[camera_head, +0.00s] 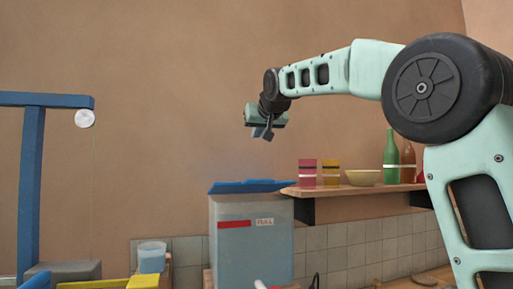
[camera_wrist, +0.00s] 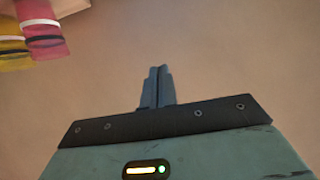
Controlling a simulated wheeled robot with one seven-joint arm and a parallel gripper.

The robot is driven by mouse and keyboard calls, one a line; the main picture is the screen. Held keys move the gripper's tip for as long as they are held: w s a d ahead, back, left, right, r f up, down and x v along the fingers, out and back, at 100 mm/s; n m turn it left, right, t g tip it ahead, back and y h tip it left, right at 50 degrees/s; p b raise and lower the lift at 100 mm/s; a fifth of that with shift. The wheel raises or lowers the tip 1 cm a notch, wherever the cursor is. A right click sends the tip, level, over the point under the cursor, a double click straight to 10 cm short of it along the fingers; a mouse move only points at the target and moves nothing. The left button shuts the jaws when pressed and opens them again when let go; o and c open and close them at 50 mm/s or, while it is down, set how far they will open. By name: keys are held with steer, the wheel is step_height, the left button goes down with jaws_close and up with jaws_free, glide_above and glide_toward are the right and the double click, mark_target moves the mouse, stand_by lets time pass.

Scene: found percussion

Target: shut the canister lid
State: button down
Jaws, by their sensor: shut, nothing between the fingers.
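The canister (camera_head: 252,252) is a tall grey-blue box with a red strip and a "FULL" label, at the lower middle of the head view. Its blue lid (camera_head: 252,187) shows at the top edge, looking slightly uneven and reaching past the right side; I cannot tell how far it stands open. My gripper (camera_head: 265,134) hangs in the air above the lid, apart from it. In the wrist view my gripper (camera_wrist: 157,85) has its fingers together with nothing between them. The canister is not seen in the wrist view.
A shelf (camera_head: 350,189) right of the canister holds a pink cup (camera_head: 307,173), a yellow cup (camera_head: 331,173), a bowl (camera_head: 362,178) and bottles (camera_head: 390,155). A blue frame (camera_head: 32,190) stands left, with a light-blue cup (camera_head: 152,257) nearby.

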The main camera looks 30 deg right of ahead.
steer(key=s+f+t+b, duration=0.3)
steer(key=f+b, duration=0.3)
steer(key=b, duration=0.9)
steer(key=s+a+f+t+h+b, duration=0.1)
steer(key=s+f+t+b, duration=0.2)
steer(key=f+b, duration=0.4)
steer(key=s+a+f+t+b, duration=0.1)
steer(key=s+f+t+b, duration=0.2)
steer(key=b, duration=2.2)
steer(key=shift+s+f+h, duration=0.2)
steer(key=shift+s+f, duration=0.1)
steer(key=shift+f, duration=0.55)
steer(key=shift+s+f+h, duration=0.2)
steer(key=shift+s+f, duration=0.05)
steer(key=shift+f, duration=0.6)
